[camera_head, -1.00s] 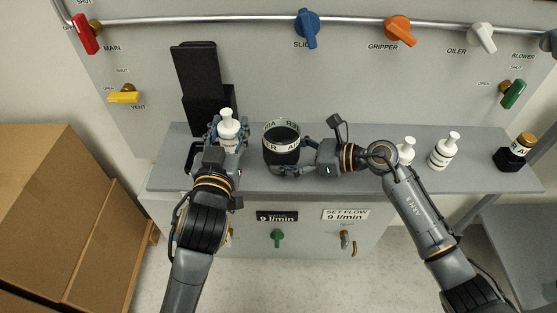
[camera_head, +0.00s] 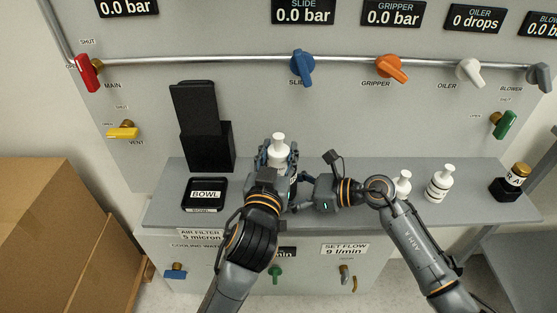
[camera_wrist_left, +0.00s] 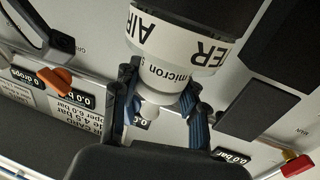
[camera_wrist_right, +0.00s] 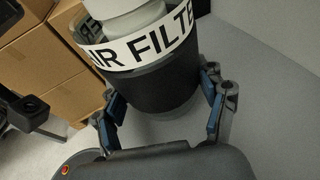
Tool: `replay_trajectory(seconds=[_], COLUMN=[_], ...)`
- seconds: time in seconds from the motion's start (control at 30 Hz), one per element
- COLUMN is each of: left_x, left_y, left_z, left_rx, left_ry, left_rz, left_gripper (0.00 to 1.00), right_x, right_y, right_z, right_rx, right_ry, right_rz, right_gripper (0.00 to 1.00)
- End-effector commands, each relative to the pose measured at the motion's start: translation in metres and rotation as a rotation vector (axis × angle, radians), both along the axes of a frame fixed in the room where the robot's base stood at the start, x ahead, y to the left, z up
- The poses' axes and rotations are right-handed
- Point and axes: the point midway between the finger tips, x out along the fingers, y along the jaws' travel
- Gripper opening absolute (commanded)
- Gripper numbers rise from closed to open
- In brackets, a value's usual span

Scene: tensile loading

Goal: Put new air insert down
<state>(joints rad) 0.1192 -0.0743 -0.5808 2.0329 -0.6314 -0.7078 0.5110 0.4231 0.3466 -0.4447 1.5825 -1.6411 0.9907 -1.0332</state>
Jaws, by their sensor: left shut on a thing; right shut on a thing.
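The white air insert (camera_head: 278,150) is upright in my left gripper (camera_head: 277,158), with its knob pointing up. Its "micron" print and knob (camera_wrist_left: 150,111) show in the left wrist view, between the blue-padded fingers. The dark air filter bowl (camera_wrist_right: 150,90) with its white "AIR FILTER" band is between the fingers of my right gripper (camera_wrist_right: 165,115), which is shut on it. The insert is over the bowl and seems partly inside its mouth; how deep is hidden. In the head view my left gripper covers most of the bowl.
A black tray marked "BOWL" (camera_head: 205,194) lies empty on the left of the grey shelf (camera_head: 160,211). A black holder (camera_head: 207,145) stands behind it. White bottles (camera_head: 440,184) and a black jar (camera_head: 509,184) stand on the right. Valve handles line the panel behind.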

Motion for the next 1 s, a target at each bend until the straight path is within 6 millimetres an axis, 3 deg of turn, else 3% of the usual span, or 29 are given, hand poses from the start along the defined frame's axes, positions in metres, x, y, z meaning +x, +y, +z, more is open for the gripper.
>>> replay_trajectory(seconds=[0.17, 0.93, 0.97, 1.0], left_x=[0.000, 0.000, 0.000, 0.000], left_y=[0.000, 0.000, 0.000, 0.000], left_z=[-0.021, -0.036, -0.037, -0.037], left_rx=[0.001, 0.000, 0.002, 0.002], left_ry=[0.002, 0.006, 0.008, 0.009], left_rz=[0.000, 0.000, 0.000, 0.000], left_gripper=[0.12, 0.12, 0.49, 0.57], right_x=[0.000, -0.001, -0.001, -0.001], right_y=[0.000, 0.000, 0.000, 0.000], right_z=[-0.001, -0.001, -0.001, -0.001], right_rx=[-0.002, -0.001, 0.000, 0.000], right_ry=[0.001, 0.002, 0.002, 0.002], right_rz=[0.001, 0.002, 0.002, 0.002], right_gripper=[0.54, 0.54, 0.54, 0.54])
